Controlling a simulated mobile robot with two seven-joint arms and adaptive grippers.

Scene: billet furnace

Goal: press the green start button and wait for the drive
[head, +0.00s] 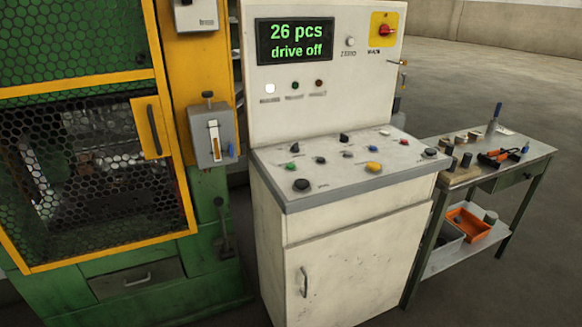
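The green button (292,166) sits on the left part of the sloping control desk (340,203), behind a large black knob. Nothing touches it. The display (296,41) on the upright white panel reads "26 pcs" and "drive off" in green letters. Below it, a white lamp (270,88) looks bright, while a green lamp (295,86) and a red lamp (319,83) look dark. Neither of my grippers is in view.
A green machine with a yellow-framed mesh guard (90,165) stands left of the desk. A metal workbench (530,160) with tools stands on the right. A red switch on a yellow plate (384,30) is at the panel's upper right. Floor is clear behind the bench.

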